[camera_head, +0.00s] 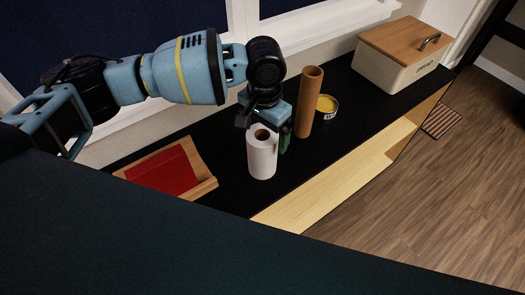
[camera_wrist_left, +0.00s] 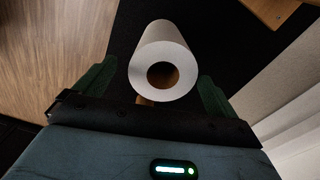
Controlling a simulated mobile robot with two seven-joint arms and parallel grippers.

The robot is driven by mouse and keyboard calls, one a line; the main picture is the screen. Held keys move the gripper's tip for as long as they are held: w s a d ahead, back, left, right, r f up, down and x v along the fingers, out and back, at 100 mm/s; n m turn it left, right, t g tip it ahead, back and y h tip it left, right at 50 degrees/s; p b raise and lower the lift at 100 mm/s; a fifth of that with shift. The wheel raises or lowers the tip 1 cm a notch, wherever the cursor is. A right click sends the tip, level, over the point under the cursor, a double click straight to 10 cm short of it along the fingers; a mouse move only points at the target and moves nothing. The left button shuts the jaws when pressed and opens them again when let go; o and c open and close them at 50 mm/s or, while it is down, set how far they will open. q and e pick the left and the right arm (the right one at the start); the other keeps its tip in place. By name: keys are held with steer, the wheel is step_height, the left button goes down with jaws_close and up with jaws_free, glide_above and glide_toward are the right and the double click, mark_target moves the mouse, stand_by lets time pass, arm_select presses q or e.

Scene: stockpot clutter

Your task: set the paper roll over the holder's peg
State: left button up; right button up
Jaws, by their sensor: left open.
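The white paper roll (camera_head: 262,160) stands upright on the black counter, with its brown core facing up. In the left wrist view the roll (camera_wrist_left: 162,48) lies between the two green fingers, with dark gaps on both sides. My left gripper (camera_head: 267,130) is open at the top and back of the roll, and one green finger shows at its right. The open jaws also show in the left wrist view (camera_wrist_left: 155,88). I cannot make out a holder with a peg for certain. My right gripper is not in view.
A tall brown cylinder (camera_head: 310,100) stands close behind and right of the roll, beside a yellow can (camera_head: 327,106). A wooden tray with a red inside (camera_head: 162,174) lies left. A wooden-lidded white box (camera_head: 390,72) stands far right. The black counter (camera_head: 225,190) has a drop at its front edge.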

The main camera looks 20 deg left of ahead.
arm_select(q)
steer(key=f, duration=0.4)
steer(key=shift+a+f, duration=0.2)
steer(key=shift+f, duration=0.2)
steer(key=shift+c, duration=0.5)
steer(key=c, duration=1)
